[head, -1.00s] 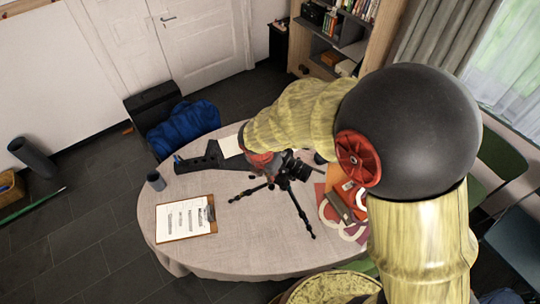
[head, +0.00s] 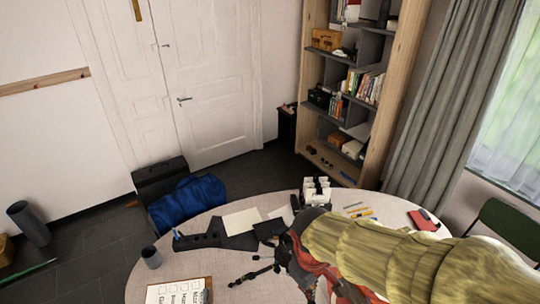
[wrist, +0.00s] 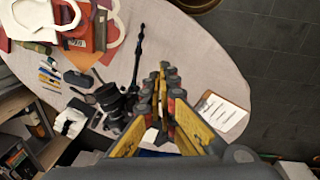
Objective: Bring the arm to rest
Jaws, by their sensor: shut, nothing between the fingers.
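My gripper (wrist: 163,76) is shut and empty in the wrist view, its yellow and grey fingers together above the table. It is apart from the tripod as far as I can tell. The black tripod with a camera (wrist: 115,103) stands on the table just left of the fingers in that view. In the head view my ribbed yellow arm reaches in from the lower right, over the table, and hides most of the tripod; one tripod leg (head: 252,275) shows.
The round table (head: 192,263) carries a clipboard (head: 172,292), a grey cup (head: 151,257), a dark angled holder (head: 214,237) and a white object (head: 316,191). A bookshelf (head: 310,95) stands behind. A blue bag (head: 188,202) lies by the door.

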